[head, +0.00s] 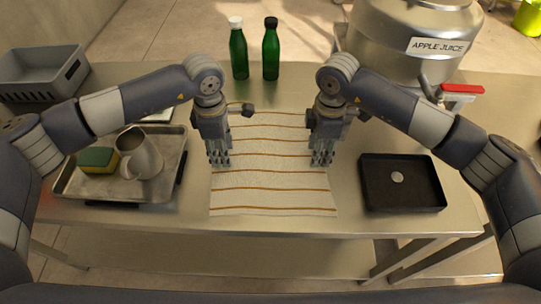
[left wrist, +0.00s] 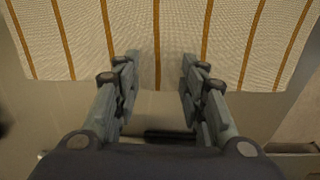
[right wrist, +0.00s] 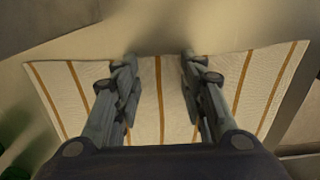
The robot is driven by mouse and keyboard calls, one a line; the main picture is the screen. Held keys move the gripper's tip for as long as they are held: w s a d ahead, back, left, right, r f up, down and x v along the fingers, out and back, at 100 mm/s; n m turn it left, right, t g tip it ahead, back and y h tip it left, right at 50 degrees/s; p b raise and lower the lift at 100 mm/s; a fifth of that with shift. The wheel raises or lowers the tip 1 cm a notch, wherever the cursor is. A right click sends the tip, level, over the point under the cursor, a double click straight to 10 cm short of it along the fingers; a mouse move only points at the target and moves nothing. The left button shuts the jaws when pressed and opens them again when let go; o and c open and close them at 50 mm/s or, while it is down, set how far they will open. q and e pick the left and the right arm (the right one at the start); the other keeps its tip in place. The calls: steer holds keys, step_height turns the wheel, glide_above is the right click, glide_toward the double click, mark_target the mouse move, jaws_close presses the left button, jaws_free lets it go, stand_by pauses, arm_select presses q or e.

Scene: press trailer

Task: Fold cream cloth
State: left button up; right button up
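The cream cloth (head: 270,182) with brown stripes lies flat and spread on the metal table, between my two grippers. My left gripper (head: 219,161) points down at the cloth's left edge. In the left wrist view its fingers (left wrist: 160,68) are apart, with the cloth (left wrist: 172,40) beyond and between the tips. My right gripper (head: 321,161) points down at the cloth's right edge. In the right wrist view its fingers (right wrist: 159,66) are apart over the striped cloth (right wrist: 145,95). Neither gripper holds anything. I cannot tell if the tips touch the cloth. The grippers hide parts of its side edges.
A metal tray (head: 122,191) with a sponge (head: 97,160) and a pitcher (head: 142,158) is at left. A black tray (head: 402,203) is at right. Green bottles (head: 238,55) (head: 271,53), a grey crate (head: 40,72) and a juice tank (head: 397,38) stand behind.

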arm_select(q)
steer(key=c, duration=0.3)
arm_select(e)
steer(key=c, duration=0.3)
arm_select(q)
steer(key=shift+f, duration=0.1)
jaws_close()
arm_select(e)
steer(key=shift+f, duration=0.2)
jaws_close()
arm_select(q)
steer(key=shift+s, duration=0.1)
arm_select(e)
steer(key=shift+s, duration=0.1)
steer(key=shift+r, duration=0.2)
